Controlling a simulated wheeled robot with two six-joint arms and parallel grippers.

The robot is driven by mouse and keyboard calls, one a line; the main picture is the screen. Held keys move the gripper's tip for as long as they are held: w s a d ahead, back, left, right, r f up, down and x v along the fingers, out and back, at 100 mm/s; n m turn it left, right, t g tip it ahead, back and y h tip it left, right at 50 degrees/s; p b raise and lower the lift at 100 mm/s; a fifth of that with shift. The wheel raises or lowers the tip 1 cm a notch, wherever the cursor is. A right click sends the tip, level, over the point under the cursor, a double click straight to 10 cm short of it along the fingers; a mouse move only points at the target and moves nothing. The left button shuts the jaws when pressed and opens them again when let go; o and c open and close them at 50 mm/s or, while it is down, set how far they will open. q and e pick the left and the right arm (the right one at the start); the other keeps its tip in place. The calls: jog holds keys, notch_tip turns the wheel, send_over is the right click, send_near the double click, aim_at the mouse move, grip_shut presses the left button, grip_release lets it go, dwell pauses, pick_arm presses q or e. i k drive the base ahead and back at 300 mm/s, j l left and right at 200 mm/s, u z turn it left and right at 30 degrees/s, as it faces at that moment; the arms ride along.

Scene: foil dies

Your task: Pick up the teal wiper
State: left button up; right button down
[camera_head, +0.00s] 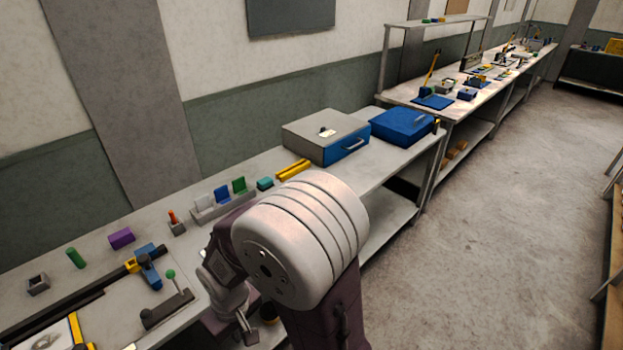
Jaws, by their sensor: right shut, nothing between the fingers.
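A small teal block (265,183), which looks like the teal wiper, lies on the workbench top just right of the rack with the coloured plates. My right arm's large white joint stands in front of the bench, close to it in the picture. My right gripper (247,331) is low in the picture, at the bench's front edge, well below and apart from the teal block. It is shut and empty, and partly hidden by my arm. My left gripper is not in view.
A rack (223,205) with white, blue and green plates stands left of the teal block. A yellow bar (293,170), a grey box with a blue drawer (326,137) and a blue case (402,125) lie to its right. A purple block (121,238) and fixtures stand left.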

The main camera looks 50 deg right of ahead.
aim_at(266, 183)
jog(key=z, duration=1.4)
